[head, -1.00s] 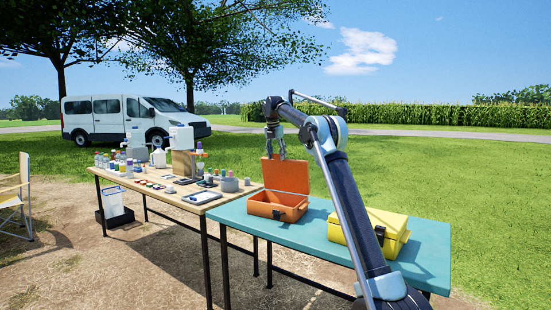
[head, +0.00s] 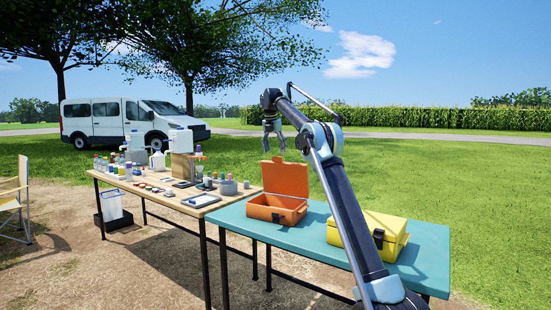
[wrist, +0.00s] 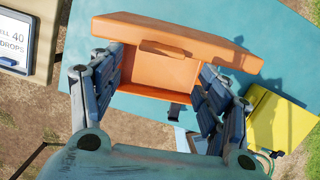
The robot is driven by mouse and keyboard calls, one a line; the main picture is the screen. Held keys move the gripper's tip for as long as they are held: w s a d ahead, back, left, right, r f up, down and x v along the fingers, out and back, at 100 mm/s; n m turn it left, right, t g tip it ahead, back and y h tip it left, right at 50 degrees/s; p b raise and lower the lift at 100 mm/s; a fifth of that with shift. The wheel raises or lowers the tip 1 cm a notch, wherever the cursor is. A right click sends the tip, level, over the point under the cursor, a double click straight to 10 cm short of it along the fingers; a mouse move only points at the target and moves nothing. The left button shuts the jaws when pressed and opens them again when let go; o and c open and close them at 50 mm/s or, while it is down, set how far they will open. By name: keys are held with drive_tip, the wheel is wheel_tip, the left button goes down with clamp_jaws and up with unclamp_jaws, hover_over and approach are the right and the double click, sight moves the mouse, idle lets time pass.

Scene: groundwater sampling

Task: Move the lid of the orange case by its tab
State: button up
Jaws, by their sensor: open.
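The orange case (head: 276,206) stands open on the teal table, its lid (head: 290,180) raised at the back. A small tab (head: 277,159) sticks up from the lid's top edge. In the wrist view the lid (wrist: 220,45) lies across the top, with the case's open, empty-looking inside (wrist: 160,68) below it. My gripper (head: 273,153) is open and empty above the lid, fingers pointing down. In the wrist view my gripper's fingers (wrist: 162,75) are spread on either side of the case. I cannot tell whether either finger touches the lid.
A yellow case (head: 368,232) sits shut on the teal table (head: 245,220), right of the orange one and partly behind my arm. A wooden table (head: 150,203) with bottles and sampling gear adjoins on the left. Open grass lies behind.

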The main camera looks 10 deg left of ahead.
drive_tip(key=shift+v, duration=1.1)
drive_tip(key=shift+r, duration=0.1)
